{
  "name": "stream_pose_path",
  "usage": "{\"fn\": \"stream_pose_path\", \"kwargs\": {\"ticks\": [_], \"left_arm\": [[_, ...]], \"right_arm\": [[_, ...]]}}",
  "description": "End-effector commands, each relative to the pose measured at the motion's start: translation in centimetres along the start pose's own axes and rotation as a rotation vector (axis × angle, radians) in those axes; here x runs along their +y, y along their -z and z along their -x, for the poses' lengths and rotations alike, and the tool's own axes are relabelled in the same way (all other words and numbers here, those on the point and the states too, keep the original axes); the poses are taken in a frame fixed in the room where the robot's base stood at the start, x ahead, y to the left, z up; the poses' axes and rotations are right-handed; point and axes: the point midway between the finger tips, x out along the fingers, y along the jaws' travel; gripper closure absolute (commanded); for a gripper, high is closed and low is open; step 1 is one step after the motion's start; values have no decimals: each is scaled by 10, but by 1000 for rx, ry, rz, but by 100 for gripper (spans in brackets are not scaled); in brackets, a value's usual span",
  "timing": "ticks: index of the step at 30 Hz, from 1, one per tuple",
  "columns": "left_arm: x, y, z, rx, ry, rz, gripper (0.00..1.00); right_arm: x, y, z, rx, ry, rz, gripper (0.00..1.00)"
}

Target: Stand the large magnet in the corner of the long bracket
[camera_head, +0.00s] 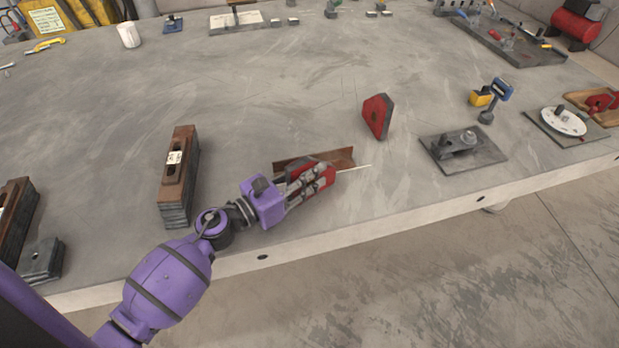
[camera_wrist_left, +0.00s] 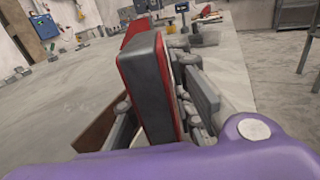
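A red magnet with grey edges (camera_head: 328,174) is between the fingers of my left gripper (camera_head: 316,181). In the left wrist view, its grey edge (camera_wrist_left: 148,92) is upright between the fingers, which look closed on its sides. The brown angle bracket (camera_head: 340,157) lies on the table just behind the magnet, partly hidden by it and the gripper. It also shows in the left wrist view (camera_wrist_left: 95,132), left of the magnet. I cannot tell whether magnet and bracket touch. A second red magnet (camera_head: 377,116) stands apart, behind and right. My right gripper is not in view.
A stack of brown slotted bars (camera_head: 178,178) stands left of the gripper. A grey plate fixture (camera_head: 463,150) and a white dial (camera_head: 562,120) are at the right. The table's front edge (camera_head: 400,212) is close. The table behind the bracket is mostly clear.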

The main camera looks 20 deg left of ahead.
Motion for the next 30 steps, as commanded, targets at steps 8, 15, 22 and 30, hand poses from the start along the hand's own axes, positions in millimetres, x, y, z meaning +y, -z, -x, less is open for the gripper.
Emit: {"fn": "stream_pose_path", "kwargs": {"ticks": [8, 15, 22, 30], "left_arm": [[0, 0, 0, 0, 0, 0, 100], [0, -3, -1, -6, 1, -2, 100], [0, -5, -1, -6, 1, -2, 100], [0, -26, -1, -8, 2, -7, 100]], "right_arm": [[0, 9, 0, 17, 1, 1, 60], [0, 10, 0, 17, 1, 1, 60], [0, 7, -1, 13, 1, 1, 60], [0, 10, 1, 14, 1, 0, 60]]}}
